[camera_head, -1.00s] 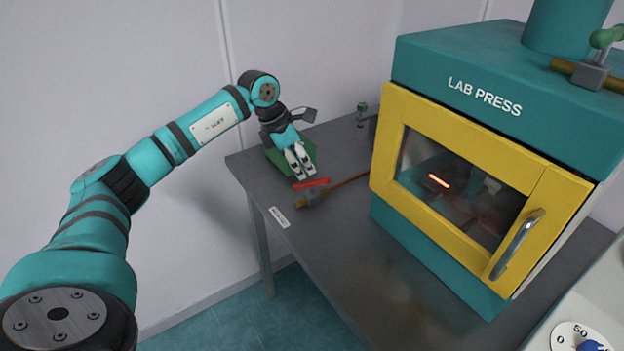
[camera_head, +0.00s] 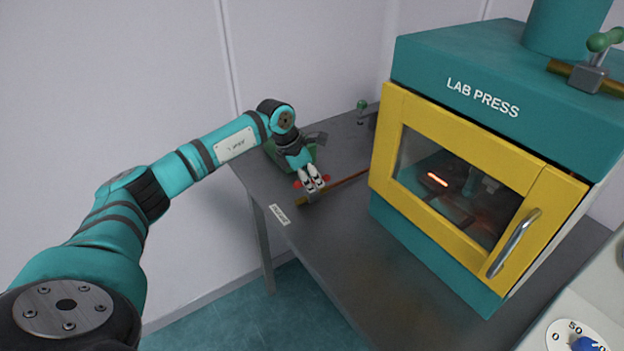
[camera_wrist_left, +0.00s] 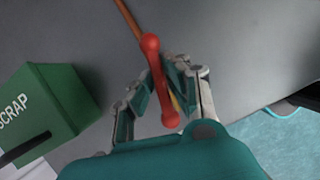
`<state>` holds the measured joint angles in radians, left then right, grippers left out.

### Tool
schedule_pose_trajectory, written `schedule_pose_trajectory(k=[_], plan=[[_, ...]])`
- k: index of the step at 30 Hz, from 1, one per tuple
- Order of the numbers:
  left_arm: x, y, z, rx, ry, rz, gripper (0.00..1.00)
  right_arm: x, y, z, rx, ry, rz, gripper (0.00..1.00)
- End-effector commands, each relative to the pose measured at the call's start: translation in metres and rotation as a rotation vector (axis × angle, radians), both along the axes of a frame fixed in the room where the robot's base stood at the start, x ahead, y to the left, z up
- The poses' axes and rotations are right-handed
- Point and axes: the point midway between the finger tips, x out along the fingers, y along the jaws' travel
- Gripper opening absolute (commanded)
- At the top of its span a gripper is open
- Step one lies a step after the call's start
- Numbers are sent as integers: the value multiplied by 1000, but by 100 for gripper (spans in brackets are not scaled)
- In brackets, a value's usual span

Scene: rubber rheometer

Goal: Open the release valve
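The release valve has a red bar handle with rounded ends (camera_head: 298,184) on a brass body (camera_head: 304,200) at the end of a copper pipe (camera_head: 350,180) on the grey bench. In the left wrist view the red handle (camera_wrist_left: 158,75) runs lengthwise between the fingers. My left gripper (camera_head: 315,187) is over the handle and hides its middle in the head view. In the left wrist view its fingers (camera_wrist_left: 162,74) are apart, one on each side of the handle; whether they touch it is unclear. My right gripper is not in view.
A teal lab press with a yellow windowed door (camera_head: 450,115) stands right of the pipe. A green scrap bin (camera_wrist_left: 50,105) is beside my left gripper. A small green-knobbed fitting (camera_head: 362,108) stands at the back. The front of the bench (camera_head: 340,250) is clear.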

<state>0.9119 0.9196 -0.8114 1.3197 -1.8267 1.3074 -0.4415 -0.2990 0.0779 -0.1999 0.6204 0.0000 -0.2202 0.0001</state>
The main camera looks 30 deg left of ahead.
Motion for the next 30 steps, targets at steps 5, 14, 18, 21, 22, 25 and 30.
schedule_pose_trajectory(k=[5,14,18,21,22,25,30], plan=[[0,0,1,0,-1,0,0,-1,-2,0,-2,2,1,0],[0,0,0,2,-2,127,0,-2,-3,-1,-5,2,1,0],[0,0,0,3,-2,235,0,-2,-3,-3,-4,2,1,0],[0,1,1,1,-2,276,0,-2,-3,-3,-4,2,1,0],[0,1,1,1,-2,281,0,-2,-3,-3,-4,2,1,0],[0,1,1,0,-1,286,0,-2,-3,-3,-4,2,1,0],[0,1,1,0,-1,286,0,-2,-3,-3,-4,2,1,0]])
